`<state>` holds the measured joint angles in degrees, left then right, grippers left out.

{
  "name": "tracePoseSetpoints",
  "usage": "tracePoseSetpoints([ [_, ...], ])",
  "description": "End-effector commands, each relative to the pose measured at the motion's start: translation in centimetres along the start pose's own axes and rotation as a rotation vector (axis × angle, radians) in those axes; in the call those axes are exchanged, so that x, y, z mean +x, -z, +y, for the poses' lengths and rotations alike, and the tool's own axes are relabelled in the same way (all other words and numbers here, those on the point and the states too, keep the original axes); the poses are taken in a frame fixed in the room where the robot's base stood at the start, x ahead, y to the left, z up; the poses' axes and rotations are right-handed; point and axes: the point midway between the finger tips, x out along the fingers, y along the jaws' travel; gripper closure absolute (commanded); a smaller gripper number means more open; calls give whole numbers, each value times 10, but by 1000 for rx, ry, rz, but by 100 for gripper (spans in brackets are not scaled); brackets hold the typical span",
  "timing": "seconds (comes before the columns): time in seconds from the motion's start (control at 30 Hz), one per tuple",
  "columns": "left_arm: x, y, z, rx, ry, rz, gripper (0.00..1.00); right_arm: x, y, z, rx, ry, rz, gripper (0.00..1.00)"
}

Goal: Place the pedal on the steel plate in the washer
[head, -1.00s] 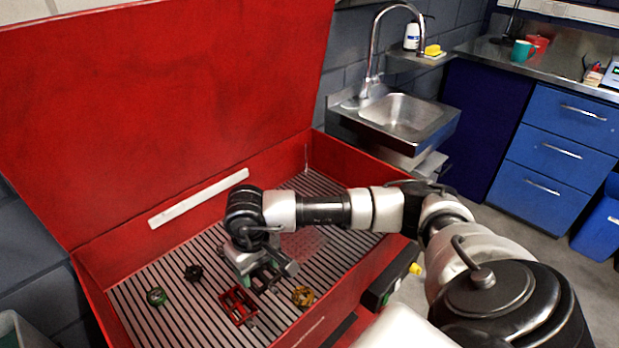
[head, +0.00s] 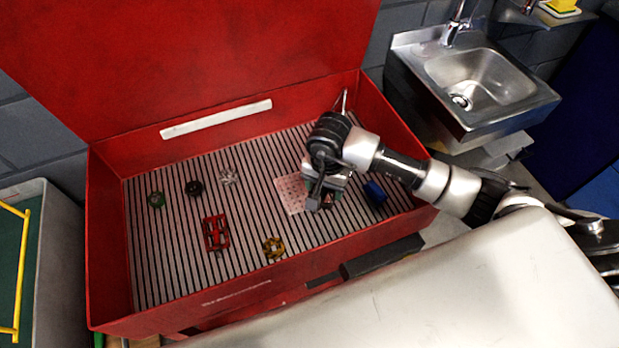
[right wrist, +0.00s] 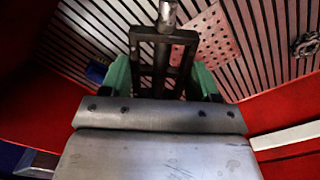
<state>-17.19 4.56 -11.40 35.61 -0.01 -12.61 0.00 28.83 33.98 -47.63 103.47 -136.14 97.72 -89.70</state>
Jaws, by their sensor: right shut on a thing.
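The washer is a red open-lidded bin (head: 110,240) with a slatted floor. The steel plate (head: 292,192), a pale perforated square tinted pink, lies on the slats, its right part hidden by my right gripper. My right gripper (head: 318,198) points down at the plate's right side. In the right wrist view its green fingers are shut on a dark, frame-shaped pedal (right wrist: 163,37) with a metal spindle end. The plate (right wrist: 212,38) shows past the pedal, at its upper right. I cannot tell the pedal's height above the floor. My left gripper is not in view.
Loose on the slats are a red pedal (head: 216,233), a gold part (head: 273,247), a green part (head: 156,199), a black part (head: 193,188), a silver part (head: 228,177) and a blue thing (head: 375,193). A sink (head: 480,85) stands behind right.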

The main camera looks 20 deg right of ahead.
Motion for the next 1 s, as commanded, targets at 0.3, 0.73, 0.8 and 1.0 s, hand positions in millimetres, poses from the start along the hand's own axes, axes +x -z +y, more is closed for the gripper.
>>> tracePoseSetpoints([
  [0.3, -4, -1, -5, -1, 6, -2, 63, 35, 30, -53, 2, 3, -2, 67],
  [0.73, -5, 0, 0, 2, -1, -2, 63, 64, 46, -79, -1, 1, -3, 67],
  [0.8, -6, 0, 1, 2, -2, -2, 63, 76, 45, -78, -2, -1, -4, 67],
  [1.0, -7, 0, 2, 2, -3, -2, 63, 94, 46, -79, -2, 2, 0, 67],
])
